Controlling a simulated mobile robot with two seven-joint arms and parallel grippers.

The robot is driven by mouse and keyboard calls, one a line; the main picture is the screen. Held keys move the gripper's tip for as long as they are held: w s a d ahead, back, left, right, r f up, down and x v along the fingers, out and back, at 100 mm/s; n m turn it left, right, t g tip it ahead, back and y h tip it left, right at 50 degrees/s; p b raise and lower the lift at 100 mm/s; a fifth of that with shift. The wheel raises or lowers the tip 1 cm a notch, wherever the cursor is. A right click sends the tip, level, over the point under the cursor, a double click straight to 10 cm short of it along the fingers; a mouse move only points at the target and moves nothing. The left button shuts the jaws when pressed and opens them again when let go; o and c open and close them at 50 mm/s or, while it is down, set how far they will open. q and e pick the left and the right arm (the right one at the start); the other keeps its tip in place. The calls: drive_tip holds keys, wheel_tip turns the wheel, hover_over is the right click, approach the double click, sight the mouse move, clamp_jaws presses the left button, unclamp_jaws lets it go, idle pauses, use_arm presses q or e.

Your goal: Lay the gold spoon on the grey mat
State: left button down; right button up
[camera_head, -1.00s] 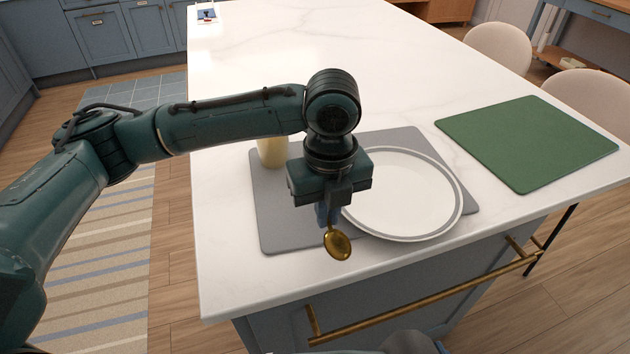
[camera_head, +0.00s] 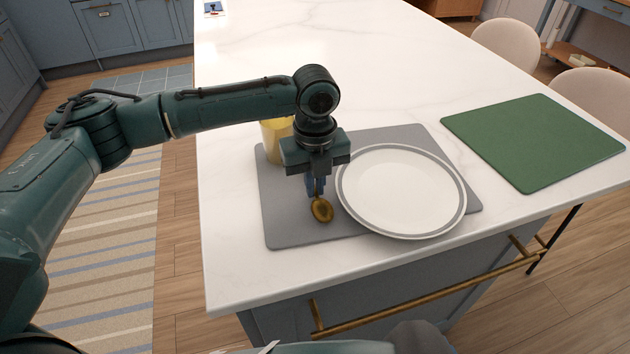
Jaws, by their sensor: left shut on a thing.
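The gold spoon (camera_head: 322,210) hangs from my left gripper (camera_head: 315,188), its bowl toward me. The left gripper is shut on it, and the handle is mostly hidden between the fingers. The spoon is over the grey mat (camera_head: 290,230), left of the plate; I cannot tell whether it touches the mat. The grey mat lies on the white counter near its front edge. My right gripper is not in view.
A white plate (camera_head: 400,190) with a grey rim covers the mat's right part. A yellow cup (camera_head: 277,140) stands at the mat's back left, partly behind my arm. A green mat (camera_head: 535,142) lies to the right. Bare mat shows at the front left.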

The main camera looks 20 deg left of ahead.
use_arm(q)
drive_tip(key=c, duration=2)
unclamp_jaws()
drive_tip(key=shift+f, duration=0.15)
drive_tip(key=shift+c, duration=0.2)
drive_tip(key=o, duration=0.5)
drive_tip(key=shift+c, duration=0.2)
wheel_tip(320, 180, up, 12)
drive_tip(key=shift+r, duration=0.2)
drive_tip(key=shift+s+f, duration=0.1)
